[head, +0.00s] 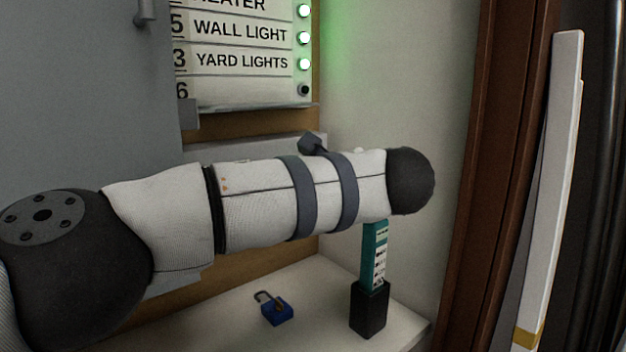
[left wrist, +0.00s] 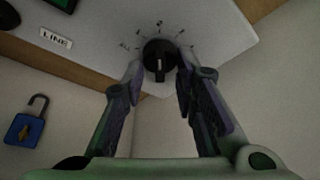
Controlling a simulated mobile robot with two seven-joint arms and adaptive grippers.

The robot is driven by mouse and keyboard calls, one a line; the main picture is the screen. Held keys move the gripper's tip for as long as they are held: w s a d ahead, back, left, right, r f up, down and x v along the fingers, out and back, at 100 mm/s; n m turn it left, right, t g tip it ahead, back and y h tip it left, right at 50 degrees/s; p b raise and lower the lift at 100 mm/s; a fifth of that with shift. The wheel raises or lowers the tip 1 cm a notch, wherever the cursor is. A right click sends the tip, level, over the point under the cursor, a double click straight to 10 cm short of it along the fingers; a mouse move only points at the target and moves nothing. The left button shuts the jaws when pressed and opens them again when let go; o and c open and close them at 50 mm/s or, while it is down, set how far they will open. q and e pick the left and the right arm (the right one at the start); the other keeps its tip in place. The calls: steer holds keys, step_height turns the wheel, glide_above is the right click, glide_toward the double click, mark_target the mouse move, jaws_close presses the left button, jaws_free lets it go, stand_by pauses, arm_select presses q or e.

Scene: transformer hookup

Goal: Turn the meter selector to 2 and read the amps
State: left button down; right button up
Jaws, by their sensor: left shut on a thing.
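The meter selector (left wrist: 160,56) is a round black knob with a ring of small marks on a pale panel in the left wrist view. "ALL" is legible left of it; the other marks are too small to read surely, and I cannot tell which one it points to. My left gripper (left wrist: 160,76) is shut on the knob, with a finger on each side. A dark screen with a green edge (left wrist: 65,3) is cut off at the top left, with no reading visible. In the head view my left arm hides the meter and gripper. My right gripper is not in view.
A blue padlock (head: 277,312) lies on the pale shelf (head: 225,325); a teal card or device (head: 375,255) stands in a black holder (head: 369,310). A labelled panel (head: 240,50) with green lights is above. A brown frame (head: 490,170) bounds the right.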

arm_select(q)
steer(key=c, duration=1.4)
jaws_free()
steer(key=v, duration=1.2)
